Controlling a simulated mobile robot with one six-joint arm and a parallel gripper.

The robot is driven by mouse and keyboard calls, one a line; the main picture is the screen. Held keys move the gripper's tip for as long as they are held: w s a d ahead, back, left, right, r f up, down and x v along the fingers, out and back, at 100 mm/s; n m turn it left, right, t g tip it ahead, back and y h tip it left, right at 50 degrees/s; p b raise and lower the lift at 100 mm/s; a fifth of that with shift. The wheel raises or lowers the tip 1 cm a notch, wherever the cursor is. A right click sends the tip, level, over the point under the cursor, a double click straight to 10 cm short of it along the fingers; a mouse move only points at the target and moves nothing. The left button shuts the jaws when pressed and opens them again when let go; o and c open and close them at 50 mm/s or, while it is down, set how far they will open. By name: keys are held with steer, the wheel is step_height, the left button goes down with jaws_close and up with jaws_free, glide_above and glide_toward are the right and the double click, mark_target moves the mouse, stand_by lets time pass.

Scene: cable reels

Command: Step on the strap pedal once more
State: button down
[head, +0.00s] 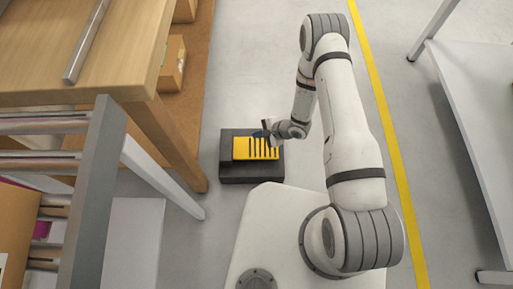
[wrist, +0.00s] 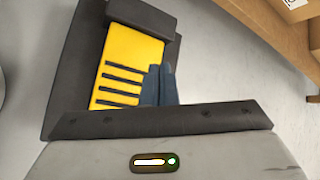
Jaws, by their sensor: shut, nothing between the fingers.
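The strap pedal (head: 240,149) is a yellow plate with black stripes in a dark grey housing on the floor, left of my base. The pedal also shows in the wrist view (wrist: 132,58), with its dark housing around it. My gripper (head: 268,135) is over the right part of the pedal. In the wrist view my gripper's blue-grey fingers (wrist: 158,85) are together and empty, in front of the striped end of the plate. I cannot tell whether the fingertips touch the plate.
A wooden table (head: 85,50) stands at the left, its leg close to the pedal. A roller frame (head: 95,180) is at the lower left, and cardboard boxes (head: 173,62) sit beneath the table. A yellow floor line (head: 378,85) and a grey shelf (head: 470,110) lie to the right.

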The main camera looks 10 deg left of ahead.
mark_target(256, 147)
steer(key=shift+f, duration=0.1)
step_height(256, 147, down, 9)
steer(key=b, duration=0.6)
steer(key=shift+r+b, duration=0.2)
steer(key=shift+b, duration=0.15)
steer(key=shift+f, duration=0.1)
stand_by(1.6)
steer(key=shift+f+b, duration=0.3)
steer(key=shift+f+b, duration=0.95)
steer(key=shift+f, duration=0.3)
stand_by(1.0)
steer(key=shift+r, duration=0.2)
steer(key=shift+r+p, duration=1.3)
steer(key=shift+r, duration=0.15)
steer(key=shift+r, duration=0.1)
steer(key=shift+r+p, duration=1.9)
steer(key=shift+r, duration=0.5)
